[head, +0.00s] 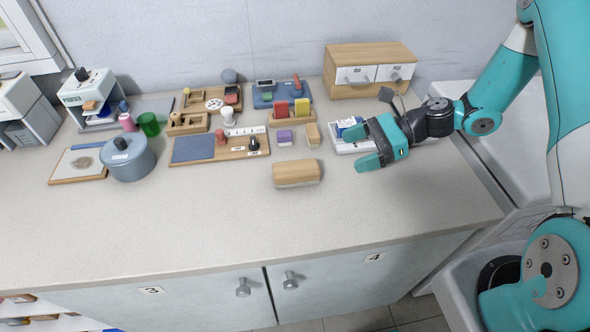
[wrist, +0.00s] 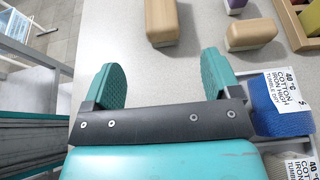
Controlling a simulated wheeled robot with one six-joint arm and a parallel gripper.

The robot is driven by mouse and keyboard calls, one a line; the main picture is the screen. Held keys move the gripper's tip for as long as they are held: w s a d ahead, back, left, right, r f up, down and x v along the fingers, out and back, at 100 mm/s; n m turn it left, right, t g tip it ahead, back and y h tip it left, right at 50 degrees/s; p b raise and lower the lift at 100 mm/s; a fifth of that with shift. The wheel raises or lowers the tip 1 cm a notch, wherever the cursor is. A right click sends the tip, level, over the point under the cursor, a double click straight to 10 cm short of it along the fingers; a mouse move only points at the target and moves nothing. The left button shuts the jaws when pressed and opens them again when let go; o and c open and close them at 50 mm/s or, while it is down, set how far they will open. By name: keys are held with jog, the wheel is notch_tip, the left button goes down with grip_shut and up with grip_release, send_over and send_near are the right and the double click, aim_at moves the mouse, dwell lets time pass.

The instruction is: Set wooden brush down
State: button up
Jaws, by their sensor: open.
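The wooden brush (head: 297,173) rests flat on the counter, a block with a light wood top and a paler lower part. Its near end also shows at the top of the wrist view (wrist: 161,22). My gripper (head: 366,147) is to the right of the brush, apart from it. In the wrist view, the gripper's teal fingers (wrist: 165,75) are spread with only bare counter between them. The brush lies beyond the fingertips and touches neither finger.
A smaller wooden block (head: 313,134) and a purple block (head: 284,137) sit behind the brush. A blue cloth bundle with a care label (wrist: 282,105) lies beside my gripper in a white tray (head: 342,144). The front counter (head: 200,220) is clear.

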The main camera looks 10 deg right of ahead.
aim_at(317, 164)
jog(key=p+x, duration=0.1)
jog(key=x, duration=0.6)
jog(key=shift+p, duration=0.3)
jog(key=p+x, duration=0.2)
jog(key=x, duration=0.2)
jog(key=shift+f, duration=0.1)
jog(key=shift+w+a+f, duration=0.1)
jog(key=shift+a+f, duration=0.25)
jog(key=shift+a, duration=0.15)
jog(key=c, duration=1.1)
jog(key=shift+r, duration=0.1)
